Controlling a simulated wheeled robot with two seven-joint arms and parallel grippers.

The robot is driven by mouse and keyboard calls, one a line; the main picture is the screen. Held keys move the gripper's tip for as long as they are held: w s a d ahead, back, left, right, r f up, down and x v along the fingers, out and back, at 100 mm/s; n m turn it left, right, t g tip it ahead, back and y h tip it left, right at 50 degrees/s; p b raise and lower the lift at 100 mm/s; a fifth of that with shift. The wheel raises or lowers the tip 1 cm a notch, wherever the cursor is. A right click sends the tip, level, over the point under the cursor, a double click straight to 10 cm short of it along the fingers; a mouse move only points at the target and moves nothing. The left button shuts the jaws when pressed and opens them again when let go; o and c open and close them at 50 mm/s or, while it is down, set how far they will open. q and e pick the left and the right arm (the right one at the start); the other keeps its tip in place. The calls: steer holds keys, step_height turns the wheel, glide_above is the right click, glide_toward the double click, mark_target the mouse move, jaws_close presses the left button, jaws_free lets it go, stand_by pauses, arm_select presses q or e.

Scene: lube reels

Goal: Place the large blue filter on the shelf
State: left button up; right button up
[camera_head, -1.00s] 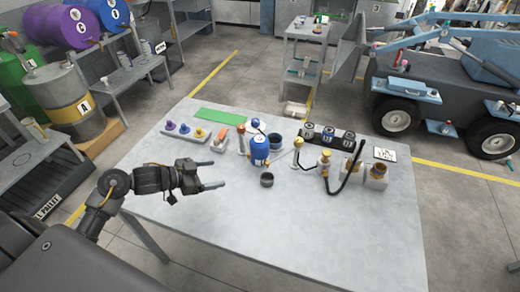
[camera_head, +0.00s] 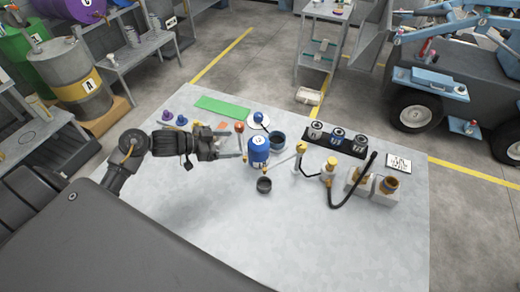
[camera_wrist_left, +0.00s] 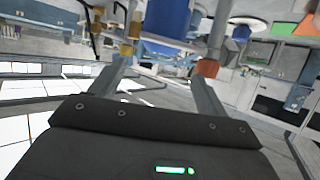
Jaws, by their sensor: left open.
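A grey shelf unit (camera_head: 318,50) stands on the floor behind the table. Another grey shelf (camera_head: 145,65) stands at the back left. My right gripper is out of view.
Yellow-topped pumps with a black hose (camera_head: 345,203) stand to the right. A black rack (camera_head: 313,144) holds small filters. The table's front is clear.

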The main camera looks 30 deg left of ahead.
mark_target(251, 143)
arm_select(q)
steer(key=x, duration=0.4)
steer(key=shift+w+a+p, duration=0.1)
steer(key=shift+p, duration=0.2)
steer(key=shift+w, duration=0.15)
steer(key=shift+d, duration=0.2)
steer(key=p+x, duration=0.1)
steer(key=x, duration=0.1)
steer(key=p+x, duration=0.1)
steer(key=x, duration=0.1)
steer(key=shift+w+f, duration=0.25)
steer(key=shift+f, duration=0.1)
steer(key=shift+w+d+f, duration=0.1)
steer(key=shift+d+f, duration=0.1)
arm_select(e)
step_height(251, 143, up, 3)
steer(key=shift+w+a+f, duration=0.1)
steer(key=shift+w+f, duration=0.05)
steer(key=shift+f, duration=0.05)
arm_select(q)
steer(key=shift+c, duration=0.5)
steer(key=shift+r, duration=0.1)
steer(key=c, duration=1.4)
